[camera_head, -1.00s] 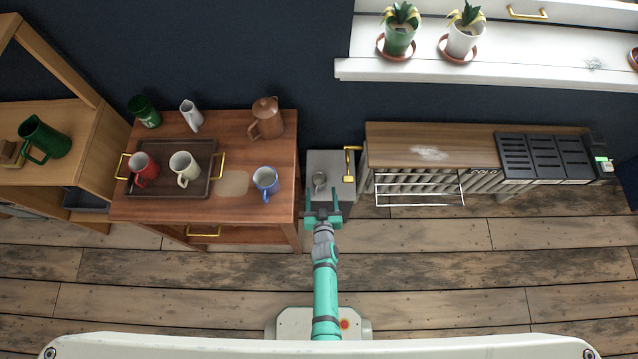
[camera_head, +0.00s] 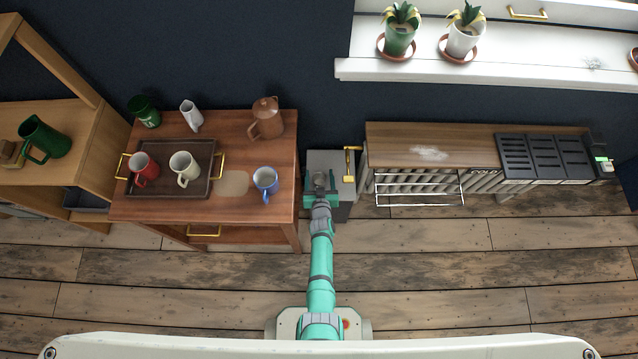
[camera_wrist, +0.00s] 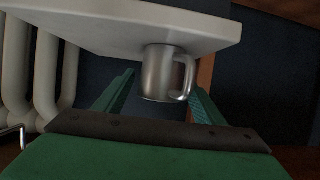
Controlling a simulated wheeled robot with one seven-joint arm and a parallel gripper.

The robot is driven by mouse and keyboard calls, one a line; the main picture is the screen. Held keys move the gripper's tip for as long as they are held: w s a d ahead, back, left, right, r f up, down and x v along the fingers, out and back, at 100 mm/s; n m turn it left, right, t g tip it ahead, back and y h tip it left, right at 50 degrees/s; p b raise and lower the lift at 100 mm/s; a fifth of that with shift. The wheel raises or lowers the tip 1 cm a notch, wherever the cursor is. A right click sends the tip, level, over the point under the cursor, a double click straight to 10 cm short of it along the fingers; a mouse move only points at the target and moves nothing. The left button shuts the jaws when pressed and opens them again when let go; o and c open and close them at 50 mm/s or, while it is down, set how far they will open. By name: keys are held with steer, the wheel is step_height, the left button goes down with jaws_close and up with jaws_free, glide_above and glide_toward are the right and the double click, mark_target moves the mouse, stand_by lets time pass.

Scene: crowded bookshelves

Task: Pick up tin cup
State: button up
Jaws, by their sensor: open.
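The tin cup (camera_wrist: 163,72) is a small metal mug with a side handle. In the wrist view it lies ahead of my gripper (camera_wrist: 162,92), between the two green fingers, with its handle toward the right finger. The fingers are apart and I see no clear contact with the cup. In the head view the cup (camera_head: 320,180) stands on a small grey cabinet (camera_head: 344,160), and my gripper (camera_head: 320,190) is over the cabinet's front at the cup, hiding part of it.
A wooden table (camera_head: 150,207) left of the cabinet holds a brown tray (camera_head: 207,150), a blue mug (camera_head: 265,181) and a brown jug (camera_head: 266,119). A gold handle (camera_head: 350,164) rises at the cabinet's right. A bench over a radiator (camera_head: 420,145) stands to the right.

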steer(key=shift+w+f, duration=0.25)
steer(key=shift+w, duration=0.4)
steer(key=c, duration=1.1)
steer(key=shift+c, duration=0.2)
steer(key=shift+a+r, duration=0.1)
steer(key=shift+r, duration=0.05)
